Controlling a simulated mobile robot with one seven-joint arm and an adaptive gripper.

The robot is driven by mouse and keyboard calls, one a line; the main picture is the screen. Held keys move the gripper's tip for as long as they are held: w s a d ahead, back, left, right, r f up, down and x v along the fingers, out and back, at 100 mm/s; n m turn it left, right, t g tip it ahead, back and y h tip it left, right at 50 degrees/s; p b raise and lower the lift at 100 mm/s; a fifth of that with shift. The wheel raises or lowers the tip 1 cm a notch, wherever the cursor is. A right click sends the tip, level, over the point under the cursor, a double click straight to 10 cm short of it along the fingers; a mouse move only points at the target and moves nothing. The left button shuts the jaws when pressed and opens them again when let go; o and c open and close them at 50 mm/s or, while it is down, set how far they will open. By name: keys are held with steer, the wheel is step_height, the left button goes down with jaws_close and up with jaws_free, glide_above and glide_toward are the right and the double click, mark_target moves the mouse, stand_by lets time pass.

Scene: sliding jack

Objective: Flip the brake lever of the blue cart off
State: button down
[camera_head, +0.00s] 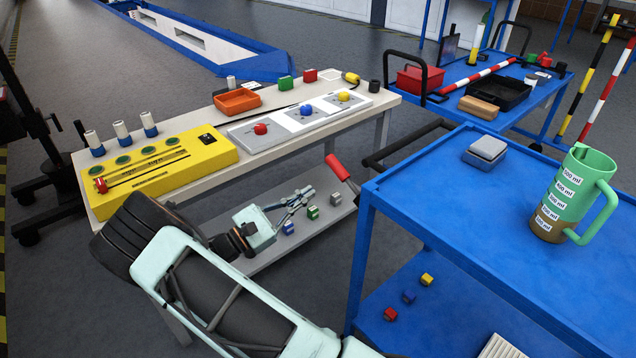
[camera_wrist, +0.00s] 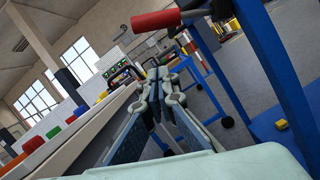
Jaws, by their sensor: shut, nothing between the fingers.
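The blue cart (camera_head: 455,215) stands at the right in the head view, and its blue frame (camera_wrist: 275,60) fills the right of the wrist view. The brake lever's red handle (camera_head: 337,167) sticks out on the cart's left side, tilted up to the left on a grey bar. In the wrist view the red handle (camera_wrist: 156,20) lies across the top, beside the blue post. My gripper (camera_head: 309,192) is shut and empty, left of and a little below the red handle in the head view. Its fingers (camera_wrist: 158,76) point forward below the handle in the wrist view, apart from it.
The cart carries a green jug (camera_head: 575,190) and a grey-blue box (camera_head: 486,152). A black push handle (camera_head: 400,145) juts from the cart.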

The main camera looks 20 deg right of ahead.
steer(key=v, duration=0.5)
steer(key=shift+a+f, duration=0.15)
